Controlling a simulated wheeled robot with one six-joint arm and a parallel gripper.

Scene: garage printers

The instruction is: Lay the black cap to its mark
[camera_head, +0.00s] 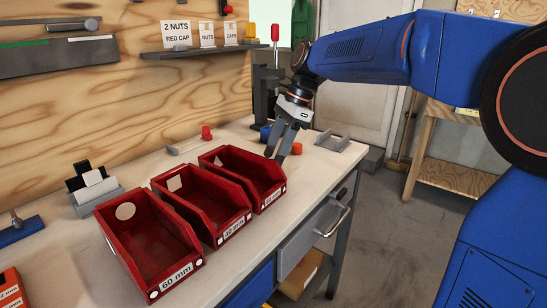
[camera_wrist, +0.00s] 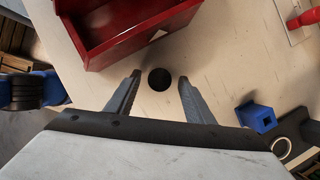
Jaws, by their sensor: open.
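The black cap (camera_wrist: 159,79) shows in the wrist view as a dark round disc on the pale bench top, close to the edge of a red bin. My gripper (camera_wrist: 159,77) is open, with one fingertip on each side of the disc and gaps between. In the head view my gripper (camera_head: 274,157) points down at the bench beside the rightmost red bin (camera_head: 243,176). The cap cannot be made out there. I cannot make out a mark for it in either view.
Two more red bins (camera_head: 202,204) (camera_head: 148,245) stand to the left. A red cap (camera_head: 206,132) lies behind the bins, and an orange piece (camera_head: 296,148) is right of my gripper. A blue block (camera_wrist: 256,117) lies near the right finger. A labelled shelf (camera_head: 212,51) hangs on the wall.

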